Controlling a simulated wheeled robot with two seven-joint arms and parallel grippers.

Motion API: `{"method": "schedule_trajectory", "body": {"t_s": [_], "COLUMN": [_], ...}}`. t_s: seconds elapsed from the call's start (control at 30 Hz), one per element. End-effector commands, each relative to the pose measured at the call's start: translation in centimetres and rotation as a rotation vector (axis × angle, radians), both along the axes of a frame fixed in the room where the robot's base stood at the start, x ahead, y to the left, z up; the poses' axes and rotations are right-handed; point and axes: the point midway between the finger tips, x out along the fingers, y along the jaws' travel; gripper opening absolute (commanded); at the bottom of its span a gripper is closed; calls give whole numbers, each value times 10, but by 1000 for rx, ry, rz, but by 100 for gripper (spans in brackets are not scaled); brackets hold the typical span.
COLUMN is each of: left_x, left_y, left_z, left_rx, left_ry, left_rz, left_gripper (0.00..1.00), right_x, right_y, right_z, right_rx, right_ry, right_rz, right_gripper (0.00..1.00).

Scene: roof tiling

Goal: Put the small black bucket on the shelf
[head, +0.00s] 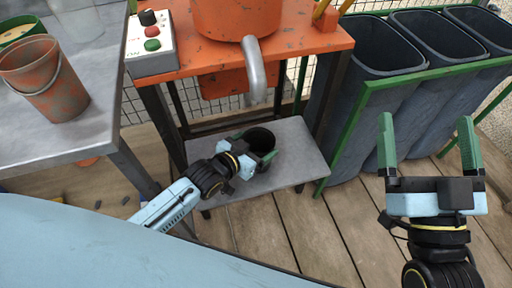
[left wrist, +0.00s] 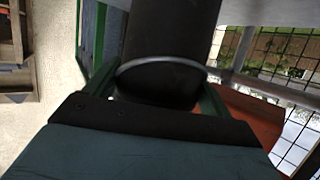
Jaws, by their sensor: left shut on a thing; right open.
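The small black bucket (head: 261,140) stands upright over the low grey shelf (head: 296,160) under the orange machine. I cannot tell whether its base touches the shelf. My left gripper (head: 262,157) is shut on the bucket, its green fingers on either side. In the left wrist view the dark bucket (left wrist: 165,55), with a grey wire handle around it, fills the space between the green fingers. My right gripper (head: 428,150) is open and empty, in front of the large bins at the right.
An orange machine (head: 300,45) with a grey spout (head: 254,70) hangs over the shelf. A control box (head: 151,45) sits on its left. A rusty orange bucket (head: 45,78) stands on the grey table (head: 25,145). Large dark bins (head: 370,50) in a green frame stand at the right.

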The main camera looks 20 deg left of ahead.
Motion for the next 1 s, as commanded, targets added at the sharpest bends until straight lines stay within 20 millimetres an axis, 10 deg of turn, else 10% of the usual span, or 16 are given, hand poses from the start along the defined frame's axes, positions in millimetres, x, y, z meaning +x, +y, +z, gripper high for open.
{"method": "schedule_trajectory", "body": {"t_s": [0.5,0.53,0.63,1.0], "left_x": [0,0,0,-3], "left_y": [0,0,0,1], "left_z": [-7,-6,-6,-1], "left_rx": [0,0,0,0], "left_ry": [1,1,1,1], "left_rz": [0,0,0,0], "left_gripper": [48,86,100,100], "right_x": [-4,-4,-4,-2], "right_y": [0,0,0,0], "right_z": [8,8,8,5], "right_rx": [18,18,18,8], "right_ry": [-53,-54,-53,-25], "right_rz": [3,3,3,2], "right_gripper": [100,100,100,100]}}
